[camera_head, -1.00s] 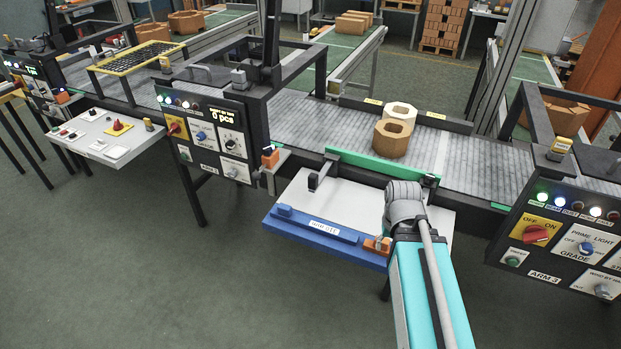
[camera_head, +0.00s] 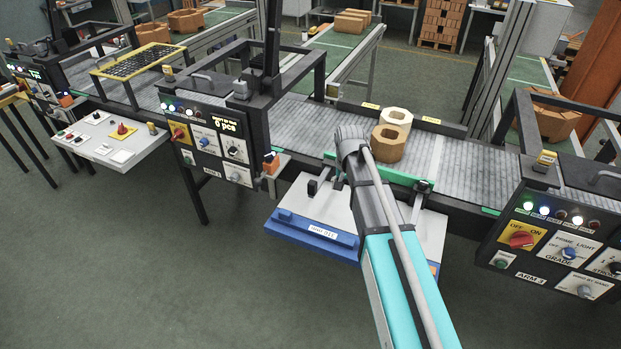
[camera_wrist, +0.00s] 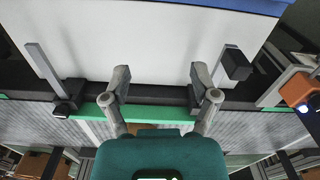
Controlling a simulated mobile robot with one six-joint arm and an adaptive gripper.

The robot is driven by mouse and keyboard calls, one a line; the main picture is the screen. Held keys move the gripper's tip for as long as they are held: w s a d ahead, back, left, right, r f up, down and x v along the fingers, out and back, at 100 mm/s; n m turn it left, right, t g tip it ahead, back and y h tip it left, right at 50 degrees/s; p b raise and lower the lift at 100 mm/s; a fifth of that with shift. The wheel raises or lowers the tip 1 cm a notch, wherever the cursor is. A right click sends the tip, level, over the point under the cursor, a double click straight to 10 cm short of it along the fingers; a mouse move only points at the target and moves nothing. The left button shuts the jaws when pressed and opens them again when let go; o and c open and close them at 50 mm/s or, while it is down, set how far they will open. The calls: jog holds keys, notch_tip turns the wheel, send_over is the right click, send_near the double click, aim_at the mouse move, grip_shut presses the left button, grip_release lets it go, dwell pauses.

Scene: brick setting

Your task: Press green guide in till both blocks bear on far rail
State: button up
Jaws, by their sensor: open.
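The green guide (camera_head: 405,179) lies along the near side of the conveyor, partly hidden by my arm. The cream block (camera_head: 397,117) with a hole stands toward the dark far rail (camera_head: 440,127); I cannot tell whether they touch. The tan block (camera_head: 388,144) stands in front of it, nearer the guide and partly behind my arm. My gripper (camera_head: 340,183) is low over the near side of the guide, mostly hidden by my wrist. In the wrist view my gripper (camera_wrist: 159,82) is open and empty, its fingers apart near the green guide (camera_wrist: 155,110).
A white plate with a blue front bar (camera_head: 310,234) lies before the conveyor. Control panels flank the bay, with the ARM 3 panel (camera_head: 550,245) on the right. The grey belt (camera_head: 480,170) is clear right of the blocks.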

notch_tip(320, 180, up, 5)
jog(key=m+p, duration=0.1)
jog(key=p, duration=0.2)
send_over(312, 182)
jog(key=shift+f, duration=0.2)
jog(key=shift+f, duration=0.15)
notch_tip(312, 182, down, 13)
jog(key=b, duration=1.3)
jog(key=shift+f, duration=0.2)
jog(key=shift+c, duration=0.3)
grip_shut()
